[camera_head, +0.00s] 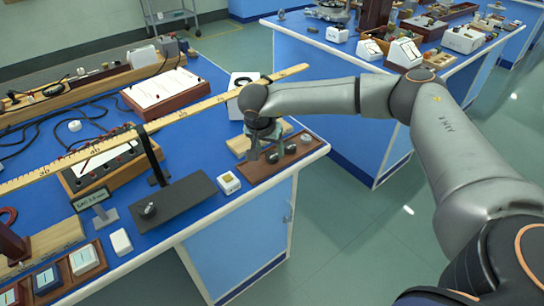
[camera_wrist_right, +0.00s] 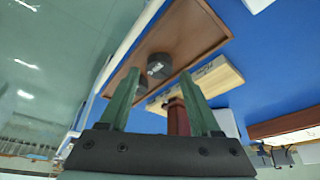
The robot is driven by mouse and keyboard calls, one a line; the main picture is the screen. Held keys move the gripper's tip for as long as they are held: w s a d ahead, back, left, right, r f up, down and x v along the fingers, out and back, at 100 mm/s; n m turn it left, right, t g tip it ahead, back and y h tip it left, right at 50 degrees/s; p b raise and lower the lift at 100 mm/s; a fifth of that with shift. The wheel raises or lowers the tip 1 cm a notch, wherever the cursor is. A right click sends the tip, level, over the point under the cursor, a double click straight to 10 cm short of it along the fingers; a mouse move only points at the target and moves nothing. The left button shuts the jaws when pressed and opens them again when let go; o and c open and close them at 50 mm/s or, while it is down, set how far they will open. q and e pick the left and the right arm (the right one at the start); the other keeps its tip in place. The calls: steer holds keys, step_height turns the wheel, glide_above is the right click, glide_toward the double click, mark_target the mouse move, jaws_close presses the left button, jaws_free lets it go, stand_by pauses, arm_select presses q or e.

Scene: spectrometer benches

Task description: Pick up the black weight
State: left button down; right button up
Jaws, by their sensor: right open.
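A dark, round weight (camera_wrist_right: 159,66) stands on a brown wooden tray (camera_wrist_right: 203,20) in the right wrist view, framed between my fingertips. A second dark weight (camera_wrist_right: 141,89) is partly hidden behind one finger. In the head view several small dark weights (camera_head: 291,149) sit on the tray (camera_head: 258,176) at the bench's right corner. My right gripper (camera_head: 266,146) is over the tray's left part, beside the weights. It also shows in the wrist view (camera_wrist_right: 159,72), open, with nothing between its green fingers. My left gripper is in neither view.
A small white box (camera_head: 229,183) stands left of the tray. A long wooden ruler (camera_head: 200,106) crosses behind my gripper. The bench edge is close to the tray, with open floor beyond.

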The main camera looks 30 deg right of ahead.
mark_target(271, 155)
steer(key=x, duration=0.3)
steer(key=shift+w+d+f, duration=0.1)
steer(key=shift+d+f, duration=0.05)
jaws_close()
stand_by(0.4)
